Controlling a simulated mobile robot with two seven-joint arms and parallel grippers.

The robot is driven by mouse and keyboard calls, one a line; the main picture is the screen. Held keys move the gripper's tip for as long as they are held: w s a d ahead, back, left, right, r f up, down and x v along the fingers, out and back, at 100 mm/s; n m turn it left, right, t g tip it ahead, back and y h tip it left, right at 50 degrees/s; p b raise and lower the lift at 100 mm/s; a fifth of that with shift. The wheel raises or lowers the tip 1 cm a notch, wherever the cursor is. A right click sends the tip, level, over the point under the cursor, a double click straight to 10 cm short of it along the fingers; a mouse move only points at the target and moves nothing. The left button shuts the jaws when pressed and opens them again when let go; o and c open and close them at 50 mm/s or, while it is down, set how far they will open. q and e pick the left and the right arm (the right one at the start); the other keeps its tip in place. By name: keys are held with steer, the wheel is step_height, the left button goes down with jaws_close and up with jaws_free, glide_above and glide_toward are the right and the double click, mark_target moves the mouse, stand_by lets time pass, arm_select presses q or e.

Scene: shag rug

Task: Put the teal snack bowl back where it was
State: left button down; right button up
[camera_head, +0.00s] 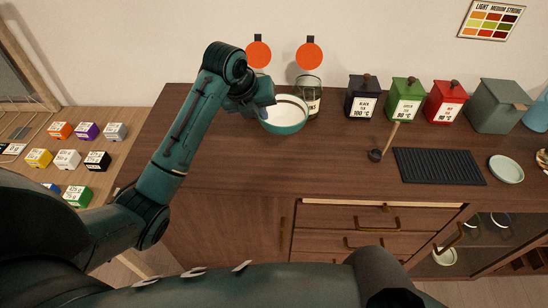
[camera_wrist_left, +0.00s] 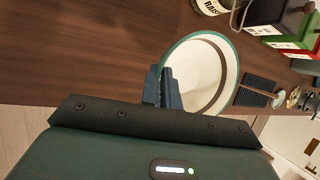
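The teal snack bowl (camera_head: 285,121), teal outside and pale inside, is upright toward the back of the wooden counter, left of the middle. My left gripper (camera_head: 264,104) is at the bowl's left rim. In the left wrist view the bowl (camera_wrist_left: 212,72) shows its pale inside and teal rim. There the blue-grey fingers of my left gripper (camera_wrist_left: 164,88) sit on either side of the near rim, closed on it. I cannot tell whether the bowl's base touches the counter. My right gripper is not in view.
A labelled glass jar (camera_head: 309,90) stands close behind the bowl's right side. Black (camera_head: 362,96), green (camera_head: 405,99) and red (camera_head: 445,102) canisters line the back. A ribbed black mat (camera_head: 438,167) and pale dish (camera_head: 506,169) lie right. The counter front-left is clear.

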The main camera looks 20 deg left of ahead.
arm_select(q)
steer(key=shift+s+d+f, duration=0.1)
steer(key=shift+s+f, duration=0.05)
steer(key=shift+s, duration=0.05)
step_height(320, 180, down, 5)
steer(key=shift+d+f, duration=0.1)
steer(key=shift+f, duration=0.1)
steer(key=shift+f+p, duration=0.4)
steer(key=shift+f, duration=1.9)
steer(key=shift+f, duration=0.1)
steer(key=c, duration=1.6)
jaws_free()
steer(key=shift+f, duration=0.1)
steer(key=shift+c, duration=0.2)
steer(key=v, duration=1.2)
steer(key=shift+r+b, duration=0.2)
steer(key=shift+b, duration=0.15)
